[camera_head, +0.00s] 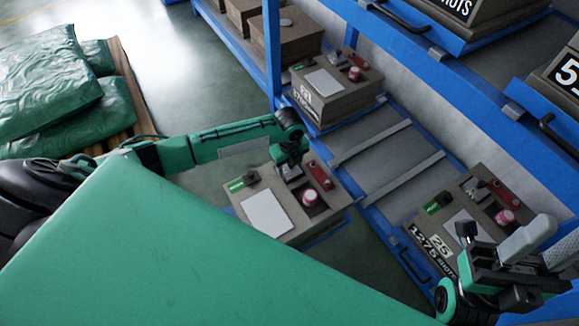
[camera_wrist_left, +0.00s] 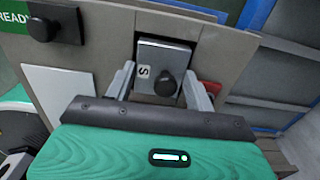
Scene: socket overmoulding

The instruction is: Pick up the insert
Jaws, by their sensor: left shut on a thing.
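The insert (camera_wrist_left: 161,55) is a grey block marked "S" with a black knob. In the left wrist view it sits between the two fingers of my left gripper (camera_wrist_left: 162,88), which is shut on it. It is in or just above a recess in the brown box top; I cannot tell which. In the head view my left gripper (camera_head: 292,175) is over the middle box (camera_head: 250,205) and mostly hides the insert. My right gripper (camera_head: 515,255) is at the lower right, in front of the right box; its opening is unclear.
The middle box carries a white plate (camera_head: 267,213), a green label, a red knob (camera_head: 310,197) and a red part. Similar boxes stand at the upper middle (camera_head: 335,100) and right (camera_head: 440,222). Blue rack beams (camera_head: 270,50) rise behind. Green sacks (camera_head: 45,85) lie on a pallet at left.

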